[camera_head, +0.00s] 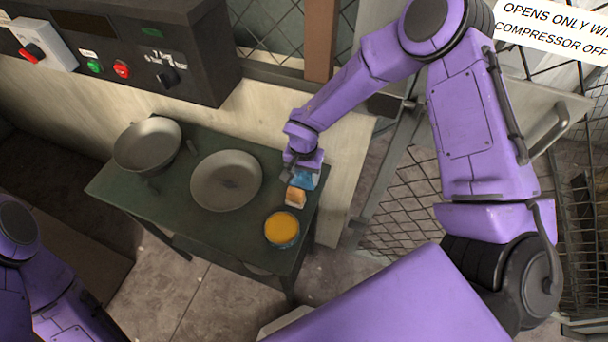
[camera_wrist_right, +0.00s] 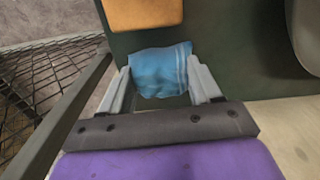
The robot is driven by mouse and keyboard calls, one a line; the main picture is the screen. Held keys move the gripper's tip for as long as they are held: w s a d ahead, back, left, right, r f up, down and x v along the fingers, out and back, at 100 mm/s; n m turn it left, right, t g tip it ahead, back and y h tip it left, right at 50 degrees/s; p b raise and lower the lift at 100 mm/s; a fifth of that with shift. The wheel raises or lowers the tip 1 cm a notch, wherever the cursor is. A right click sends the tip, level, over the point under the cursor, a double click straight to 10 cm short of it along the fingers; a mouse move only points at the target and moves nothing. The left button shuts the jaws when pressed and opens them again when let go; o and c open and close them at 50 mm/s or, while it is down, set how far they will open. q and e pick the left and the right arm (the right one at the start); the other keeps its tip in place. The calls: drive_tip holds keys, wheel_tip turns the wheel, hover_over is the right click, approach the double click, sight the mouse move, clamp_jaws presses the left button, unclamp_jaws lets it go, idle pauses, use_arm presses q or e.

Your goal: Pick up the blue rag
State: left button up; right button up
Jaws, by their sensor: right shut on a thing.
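The blue rag (camera_head: 305,179) lies at the right end of the green table (camera_head: 140,192), partly hidden under my right gripper (camera_head: 299,172). In the right wrist view the rag (camera_wrist_right: 161,72) shows as a folded blue cloth with pale stripes near one side. It sits between the two grey fingers of my right gripper (camera_wrist_right: 160,85), which are shut on it from both sides. I cannot tell whether the rag is clear of the table top. My left gripper is out of view; only part of my left arm shows at the lower left.
An orange-tan block (camera_head: 295,197) is close beside the rag, and a round tin with yellow contents (camera_head: 282,228) stands in front of it. A grey bowl (camera_head: 226,180) and another bowl (camera_head: 147,144) are to the left. A wire mesh fence (camera_head: 408,210) stands to the right.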

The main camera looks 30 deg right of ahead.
drive_tip(key=shift+r, duration=0.4)
drive_tip(key=s+d+r+b, duration=0.1)
drive_tip(key=s+d+r, duration=0.2)
drive_tip(key=s+r, duration=0.9)
drive_tip(key=shift+s, duration=0.85)
